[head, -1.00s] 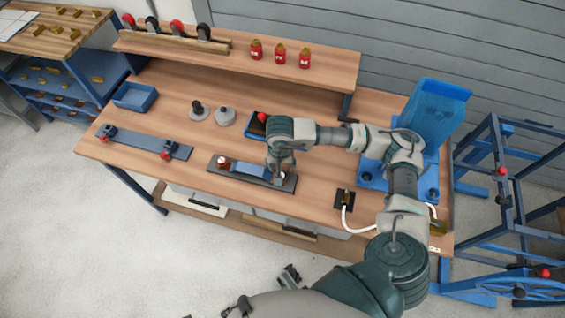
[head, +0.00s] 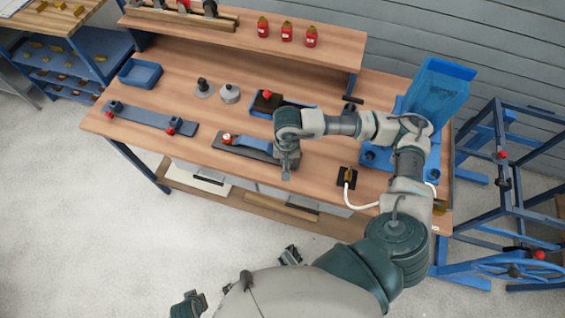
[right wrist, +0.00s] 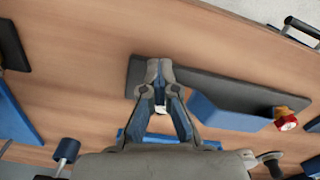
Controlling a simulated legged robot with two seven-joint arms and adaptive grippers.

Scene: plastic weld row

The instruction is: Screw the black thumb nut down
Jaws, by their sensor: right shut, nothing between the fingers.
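My right gripper (head: 286,174) is shut and empty at the right end of a dark plate (head: 236,149). In the right wrist view its fingertips (right wrist: 159,70) meet over or close above the plate's end; contact cannot be told. A blue bar (head: 256,143) lies along the plate, with a red-topped knob (head: 227,139) at its left end; the knob also shows in the right wrist view (right wrist: 287,122). I cannot make out a black thumb nut on this plate; the gripper covers part of its right end.
A blue tray (head: 304,106) with a dark block is behind the plate. A black-knobbed round piece (head: 202,88) and a grey disc (head: 229,94) stand farther left. A hose stand (head: 347,178) and a blue fixture (head: 433,92) are to the right. Bare bench lies in front.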

